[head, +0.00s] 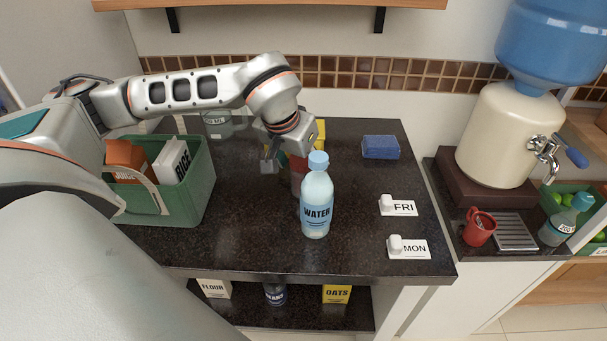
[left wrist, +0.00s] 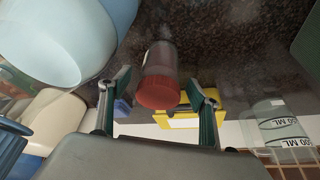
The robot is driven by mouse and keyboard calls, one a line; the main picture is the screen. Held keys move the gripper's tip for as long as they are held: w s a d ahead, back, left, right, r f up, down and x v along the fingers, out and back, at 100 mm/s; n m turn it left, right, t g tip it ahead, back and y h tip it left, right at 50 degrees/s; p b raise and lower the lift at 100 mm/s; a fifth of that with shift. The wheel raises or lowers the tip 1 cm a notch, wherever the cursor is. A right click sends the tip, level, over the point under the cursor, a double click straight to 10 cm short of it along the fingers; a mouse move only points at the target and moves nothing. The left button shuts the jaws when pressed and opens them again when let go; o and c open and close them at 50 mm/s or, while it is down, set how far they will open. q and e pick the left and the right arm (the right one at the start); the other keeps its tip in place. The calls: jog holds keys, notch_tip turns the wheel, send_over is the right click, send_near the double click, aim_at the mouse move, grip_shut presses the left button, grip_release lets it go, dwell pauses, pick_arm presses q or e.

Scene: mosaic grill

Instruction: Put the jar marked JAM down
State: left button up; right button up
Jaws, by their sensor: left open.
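A small jar with a red lid (left wrist: 160,92) shows in the left wrist view, between the two fingers of my left gripper (left wrist: 158,84). Its base meets the dark countertop, and there seems to be a gap to the fingers. No JAM lettering is readable on it. In the head view, the jar (head: 297,178) is mostly hidden behind the water bottle (head: 316,200) and my left gripper (head: 284,160). The left gripper is open, low over the counter (head: 250,230), around the jar. My right gripper is not in view.
A green crate (head: 185,205) with boxes stands on the left. A yellow box (head: 320,132) and a clear measuring container (head: 217,124) are at the back. A blue sponge (head: 380,148) and FRI (head: 404,208) and MON (head: 414,249) cards lie right. The front-middle counter is clear.

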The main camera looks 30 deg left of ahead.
pick_arm(q)
jog(key=shift+x, duration=1.1)
jog(key=shift+w, duration=0.1)
jog(key=c, duration=1.4)
jog(key=shift+c, duration=0.9)
jog(key=shift+r, duration=0.2)
